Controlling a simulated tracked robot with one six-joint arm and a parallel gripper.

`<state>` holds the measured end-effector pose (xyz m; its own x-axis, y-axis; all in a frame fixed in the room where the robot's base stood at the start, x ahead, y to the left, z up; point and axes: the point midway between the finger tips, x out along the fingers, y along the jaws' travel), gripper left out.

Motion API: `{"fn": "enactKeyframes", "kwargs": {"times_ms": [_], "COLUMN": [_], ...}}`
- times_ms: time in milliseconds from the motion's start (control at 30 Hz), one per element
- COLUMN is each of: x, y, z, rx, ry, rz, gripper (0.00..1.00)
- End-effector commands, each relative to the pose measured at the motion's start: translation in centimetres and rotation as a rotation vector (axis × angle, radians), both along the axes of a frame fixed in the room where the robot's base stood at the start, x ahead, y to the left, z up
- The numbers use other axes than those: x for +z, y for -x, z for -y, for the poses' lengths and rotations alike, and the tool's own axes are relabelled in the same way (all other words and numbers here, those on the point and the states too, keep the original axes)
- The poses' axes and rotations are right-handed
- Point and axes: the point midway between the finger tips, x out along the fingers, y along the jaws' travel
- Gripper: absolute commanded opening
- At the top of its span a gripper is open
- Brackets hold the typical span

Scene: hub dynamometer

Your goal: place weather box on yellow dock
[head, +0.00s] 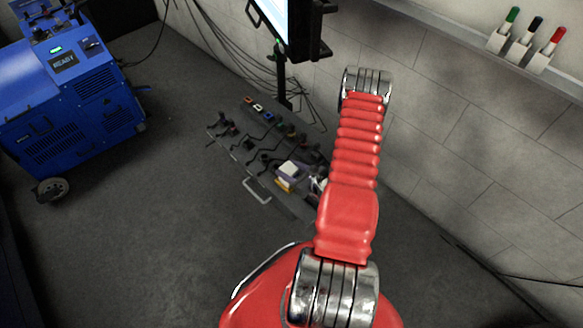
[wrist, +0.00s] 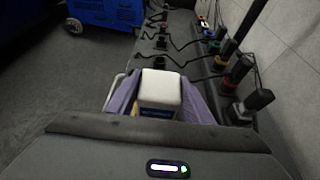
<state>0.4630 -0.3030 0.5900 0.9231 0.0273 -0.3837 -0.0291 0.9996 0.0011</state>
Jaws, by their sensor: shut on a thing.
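The weather box is a white block with a blue band low on its near side (wrist: 160,88). My gripper (wrist: 158,98) is shut on it, with a purple finger on each side. In the head view the white box (head: 289,169) shows over the dark bench, left of my red arm, and my gripper is mostly hidden there. A yellow piece (head: 284,185) shows just below the box, and a sliver of yellow is beside the left finger in the wrist view. It may be the yellow dock. I cannot tell whether the box touches it.
The dark bench (head: 262,187) carries several cabled plugs and coloured connectors, including black plugs (wrist: 250,103) close on the right. A monitor (head: 285,25) stands behind it on a pole. A blue machine (head: 70,100) stands at left. A wall with a pen holder is at right. Floor at left is clear.

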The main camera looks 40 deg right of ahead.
Motion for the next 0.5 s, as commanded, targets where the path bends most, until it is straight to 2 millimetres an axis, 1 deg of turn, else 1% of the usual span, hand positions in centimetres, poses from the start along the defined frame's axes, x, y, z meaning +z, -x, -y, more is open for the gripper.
{"fn": "enactKeyframes", "kwargs": {"times_ms": [367, 400, 500], "x": [-0.21, -0.28, -0.25], "y": [-0.04, -0.03, -0.02], "z": [0.09, 0.09, 0.09], "rx": [-0.001, -0.001, -0.001], "ry": [0.001, 0.001, 0.001], "rz": [0.002, 0.001, 0.001], "gripper": [0.16, 0.47, 0.54]}}
